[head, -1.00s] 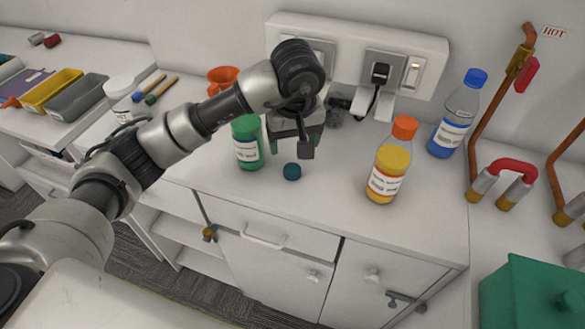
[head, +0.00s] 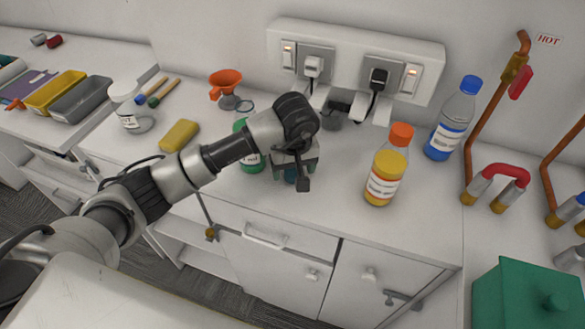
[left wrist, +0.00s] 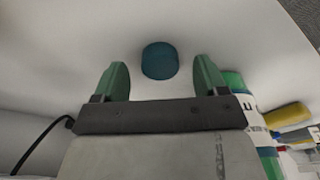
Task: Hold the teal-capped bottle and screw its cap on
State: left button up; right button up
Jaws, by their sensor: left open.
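The teal cap (head: 290,175) lies loose on the white counter; in the head view my gripper partly hides it. In the left wrist view the cap (left wrist: 160,62) shows whole, between and a little beyond the fingers. My left gripper (head: 297,176) is open above the cap, with its green fingers (left wrist: 160,76) apart and nothing held. A bottle with green contents and a white label (head: 252,160) stands upright just left of the gripper, partly behind my arm. It also shows at the right in the left wrist view (left wrist: 233,83). My right gripper is not in view.
An orange-capped yellow bottle (head: 386,170) and a blue-capped bottle (head: 455,122) stand to the right. A socket panel (head: 345,62) is behind. A yellow sponge (head: 180,135), an orange funnel (head: 224,82) and a white-capped jar (head: 130,112) are to the left. Counter between gripper and yellow bottle is clear.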

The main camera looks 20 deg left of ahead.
aim_at(293, 172)
pick_arm(q)
jog(key=shift+f, duration=0.55)
jog(key=c, duration=1)
jog(key=shift+r, duration=0.1)
notch_tip(293, 172, up, 9)
jog(key=shift+f+b, duration=0.1)
jog(key=shift+b, duration=1.1)
jog(key=shift+r, duration=0.55)
